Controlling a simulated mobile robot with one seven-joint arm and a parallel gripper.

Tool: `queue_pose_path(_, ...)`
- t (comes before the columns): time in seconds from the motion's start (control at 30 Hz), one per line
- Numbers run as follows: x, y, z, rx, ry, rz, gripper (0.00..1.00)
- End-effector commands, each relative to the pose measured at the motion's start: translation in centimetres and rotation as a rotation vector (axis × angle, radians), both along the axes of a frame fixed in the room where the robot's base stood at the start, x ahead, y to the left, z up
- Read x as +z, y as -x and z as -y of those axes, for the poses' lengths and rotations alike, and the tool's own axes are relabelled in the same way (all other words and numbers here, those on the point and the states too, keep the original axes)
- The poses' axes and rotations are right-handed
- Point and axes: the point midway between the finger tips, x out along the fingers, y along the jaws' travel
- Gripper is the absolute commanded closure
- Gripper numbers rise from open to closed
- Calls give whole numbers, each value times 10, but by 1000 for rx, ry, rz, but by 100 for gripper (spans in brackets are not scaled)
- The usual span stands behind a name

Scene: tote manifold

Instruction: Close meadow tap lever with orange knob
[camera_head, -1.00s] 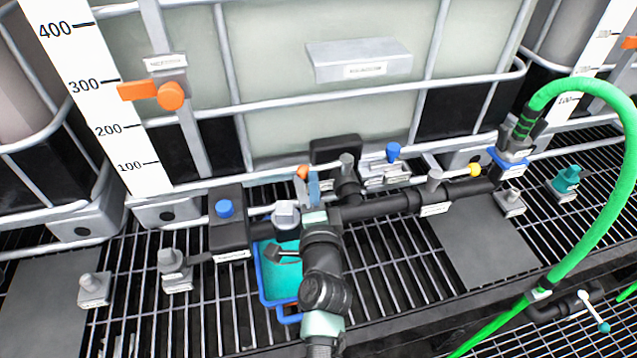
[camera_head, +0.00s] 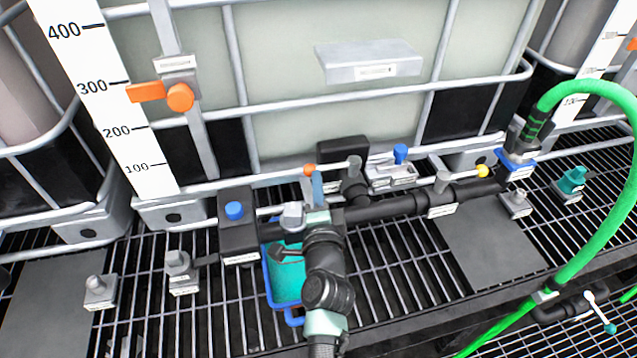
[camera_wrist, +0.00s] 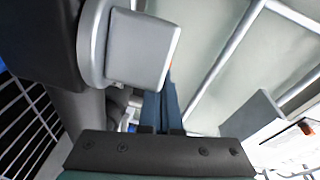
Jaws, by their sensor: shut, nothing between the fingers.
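The lever's orange knob (camera_head: 310,170) shows in the head view in front of the pale tank, at the left end of a thin grey bar. The bar runs right to a grey pivot (camera_head: 354,163) on the dark outlet pipe. My gripper (camera_head: 317,178) is shut and empty, with its blue fingers just below and right of the knob. I cannot tell whether they touch the bar or knob. In the wrist view the shut fingers (camera_wrist: 161,108) point away from the camera, and a sliver of orange shows beside their tips. No label near this lever is readable.
A yellow-knobbed lever (camera_head: 463,174) sits right along the same black pipe. A blue knob (camera_head: 400,153) stands between, and another blue knob (camera_head: 234,210) is at left. A green hose (camera_head: 610,225) arches at right. A blue-rimmed teal container (camera_head: 268,285) stands below my arm.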

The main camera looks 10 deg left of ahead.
Motion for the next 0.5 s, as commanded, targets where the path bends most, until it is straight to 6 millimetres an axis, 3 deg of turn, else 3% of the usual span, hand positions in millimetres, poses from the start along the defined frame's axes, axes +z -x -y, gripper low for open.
queue_pose_path(0.03, 14, -5, -15, 27, -11, 19, 100)
queue_pose_path(0.27, 14, 2, -13, 27, -13, 20, 100)
queue_pose_path(0.5, 13, 40, -1, 20, -10, 18, 100)
